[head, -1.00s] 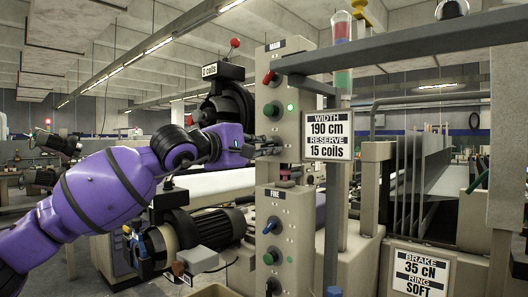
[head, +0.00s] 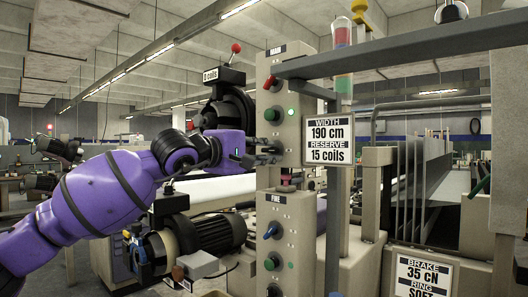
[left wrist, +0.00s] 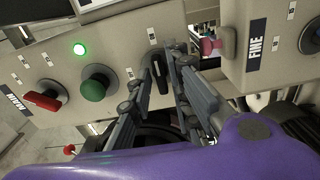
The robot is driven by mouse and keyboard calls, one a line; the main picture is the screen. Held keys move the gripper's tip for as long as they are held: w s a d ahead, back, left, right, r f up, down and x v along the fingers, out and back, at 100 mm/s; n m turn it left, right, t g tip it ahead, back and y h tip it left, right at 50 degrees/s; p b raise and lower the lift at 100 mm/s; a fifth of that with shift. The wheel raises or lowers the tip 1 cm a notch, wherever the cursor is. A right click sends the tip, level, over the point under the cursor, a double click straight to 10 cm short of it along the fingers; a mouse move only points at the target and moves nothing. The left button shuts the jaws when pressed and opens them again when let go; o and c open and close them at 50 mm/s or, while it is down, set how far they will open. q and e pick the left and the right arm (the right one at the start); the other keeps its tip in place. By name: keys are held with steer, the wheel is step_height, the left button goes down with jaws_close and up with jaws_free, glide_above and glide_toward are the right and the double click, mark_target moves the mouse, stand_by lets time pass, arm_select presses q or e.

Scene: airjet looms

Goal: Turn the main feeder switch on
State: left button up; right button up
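The MAIN panel (head: 296,130) stands upright at the centre of the head view. It carries a red switch (left wrist: 45,101), a green round knob (left wrist: 94,88) and, at its lower end, a black lever knob (left wrist: 158,82). A green lamp (left wrist: 79,49) is lit beside the green knob. The small control labels are too small to read, so I cannot tell which control is the feeder switch. My left gripper (head: 272,152) is at the panel's lower part. In the left wrist view its fingers (left wrist: 165,70) are open on either side of the black knob; contact is unclear.
The FINE panel (head: 300,239) with several knobs is just below. A dark motor (head: 218,233) stands below my left arm.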

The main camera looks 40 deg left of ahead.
arm_select(q)
steer(key=shift+o, duration=0.4)
steer(key=s+a, duration=0.1)
steer(key=s, duration=1.1)
steer(key=shift+f, duration=0.1)
